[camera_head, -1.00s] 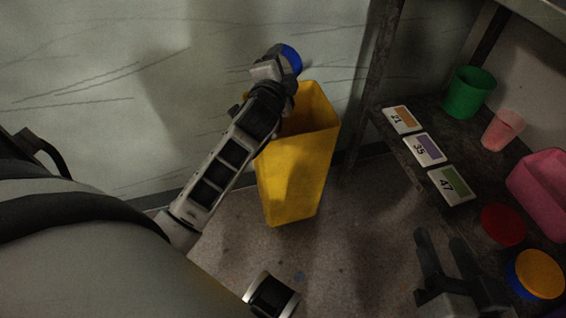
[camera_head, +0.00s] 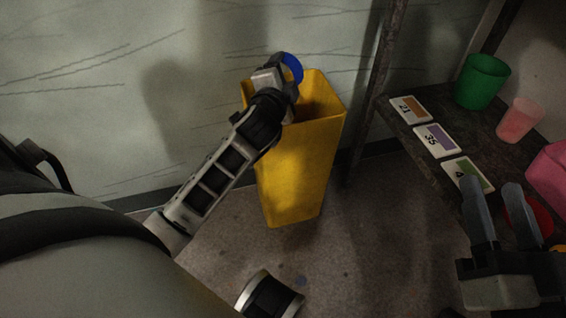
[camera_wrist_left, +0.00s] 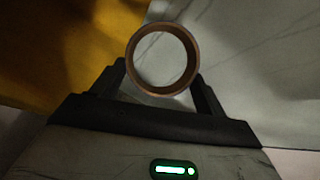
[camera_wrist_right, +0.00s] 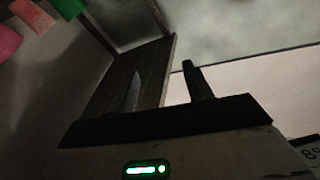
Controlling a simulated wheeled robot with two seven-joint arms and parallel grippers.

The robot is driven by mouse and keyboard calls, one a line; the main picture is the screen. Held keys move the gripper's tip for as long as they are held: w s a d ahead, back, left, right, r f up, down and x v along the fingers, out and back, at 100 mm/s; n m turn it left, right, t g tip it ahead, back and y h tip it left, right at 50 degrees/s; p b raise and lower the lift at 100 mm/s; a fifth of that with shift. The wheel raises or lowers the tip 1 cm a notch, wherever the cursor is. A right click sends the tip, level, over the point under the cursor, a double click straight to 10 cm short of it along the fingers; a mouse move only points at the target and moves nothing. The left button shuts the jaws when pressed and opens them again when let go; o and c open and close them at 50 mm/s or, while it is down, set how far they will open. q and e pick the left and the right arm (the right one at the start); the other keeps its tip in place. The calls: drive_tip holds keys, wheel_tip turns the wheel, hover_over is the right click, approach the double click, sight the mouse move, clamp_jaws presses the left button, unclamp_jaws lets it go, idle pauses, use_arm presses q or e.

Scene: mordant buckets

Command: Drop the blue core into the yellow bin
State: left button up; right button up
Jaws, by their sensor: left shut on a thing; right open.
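The blue core (camera_head: 293,68) is a short hollow tube held by my left gripper (camera_head: 280,78). In the left wrist view its brown round end (camera_wrist_left: 163,93) sits between the two fingers. The tall yellow bin (camera_head: 300,175) stands on the floor, open at the top. The core shows at the bin's back left rim; I cannot tell whether it is over the opening. My left wrist and gripper hide part of the rim. The bin also fills the upper left of the left wrist view (camera_wrist_left: 50,45). My right gripper (camera_head: 492,190) is open and empty in front of the shelf.
A dark shelf (camera_head: 415,165) on the right holds number cards (camera_head: 436,139), a green cup (camera_head: 482,80), a pink cup (camera_head: 520,120), a pink bin (camera_head: 550,175) and a red disc (camera_head: 541,215). A shelf post stands just right of the bin. Wall behind.

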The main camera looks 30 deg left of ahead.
use_arm(q)
drive_tip(key=o, duration=1)
drive_tip(key=shift+o, duration=0.2)
drive_tip(key=p+v, duration=0.2)
drive_tip(key=v, duration=0.5)
drive_tip(key=shift+s, duration=0.3)
use_arm(e)
drive_tip(key=f+g, duration=0.1)
drive_tip(key=s+f+m+g, duration=0.2)
drive_tip(key=f, duration=0.1)
drive_tip(key=shift+a+h, duration=0.4)
use_arm(q)
drive_tip(key=shift+r, duration=0.1)
use_arm(e)
drive_tip(key=shift+r, duration=0.1)
